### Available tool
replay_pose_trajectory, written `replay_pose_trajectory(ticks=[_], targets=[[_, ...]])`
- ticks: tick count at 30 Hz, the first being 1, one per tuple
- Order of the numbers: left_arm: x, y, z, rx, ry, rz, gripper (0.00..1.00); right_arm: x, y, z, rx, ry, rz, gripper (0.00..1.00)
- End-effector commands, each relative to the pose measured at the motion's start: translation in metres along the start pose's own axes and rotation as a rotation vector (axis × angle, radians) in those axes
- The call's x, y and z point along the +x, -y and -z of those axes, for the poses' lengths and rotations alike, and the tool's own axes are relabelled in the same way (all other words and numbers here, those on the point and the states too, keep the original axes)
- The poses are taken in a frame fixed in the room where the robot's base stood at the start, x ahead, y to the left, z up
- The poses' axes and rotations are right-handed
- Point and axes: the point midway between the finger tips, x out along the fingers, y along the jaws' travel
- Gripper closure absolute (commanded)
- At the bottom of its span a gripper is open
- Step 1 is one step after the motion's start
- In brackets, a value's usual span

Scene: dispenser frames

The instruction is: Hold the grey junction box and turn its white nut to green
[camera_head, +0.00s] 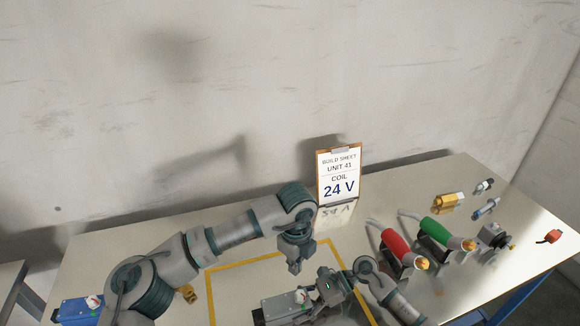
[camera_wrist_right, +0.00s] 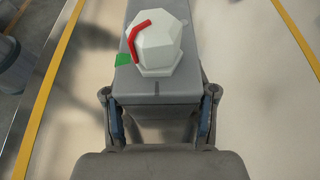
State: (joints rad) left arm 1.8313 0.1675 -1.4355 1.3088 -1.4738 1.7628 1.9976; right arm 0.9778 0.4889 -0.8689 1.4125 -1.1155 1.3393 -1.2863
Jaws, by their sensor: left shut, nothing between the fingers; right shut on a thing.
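The grey junction box (camera_head: 272,308) lies inside the yellow outline at the front of the bench. In the right wrist view the grey box (camera_wrist_right: 158,90) carries a faceted white nut (camera_wrist_right: 158,38). A bent red strip (camera_wrist_right: 135,40) runs along the nut's left side, its lower end close to a green patch (camera_wrist_right: 123,60) on the box. My right gripper (camera_head: 324,287) is shut on the box, with a finger on each side of its near end in the wrist view. My left gripper (camera_head: 294,267) is shut and empty, pointing down above the box, apart from the nut.
A blue box (camera_head: 78,312) with a similar top is at the front left, near my left arm. A clipboard (camera_head: 338,174) reading "24 V" stands behind. The bench behind my left arm is clear.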

Motion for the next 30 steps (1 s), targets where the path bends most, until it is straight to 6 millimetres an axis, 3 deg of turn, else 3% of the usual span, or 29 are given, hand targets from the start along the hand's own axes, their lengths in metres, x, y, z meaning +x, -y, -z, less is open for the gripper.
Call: replay_pose_trajectory(ticks=[9,10,13,23,30], targets=[[0.000,0.000,0.000,0.000,-0.001,-0.001,1.00,0.000,0.000,0.001,0.002,-0.002,0.000,0.87],[0.000,0.000,0.000,0.000,-0.001,-0.001,1.00,0.000,0.000,0.001,0.002,-0.002,0.000,0.36],[0.000,0.000,0.000,0.000,-0.001,-0.001,1.00,0.000,0.000,0.001,0.002,-0.002,0.000,0.14],[0.000,0.000,0.000,0.000,0.000,-0.001,1.00,-0.002,0.000,0.001,0.001,-0.001,0.001,0.14],[0.000,0.000,0.000,0.000,0.000,-0.001,1.00,-0.036,0.001,0.002,0.003,-0.001,0.003,0.14]])
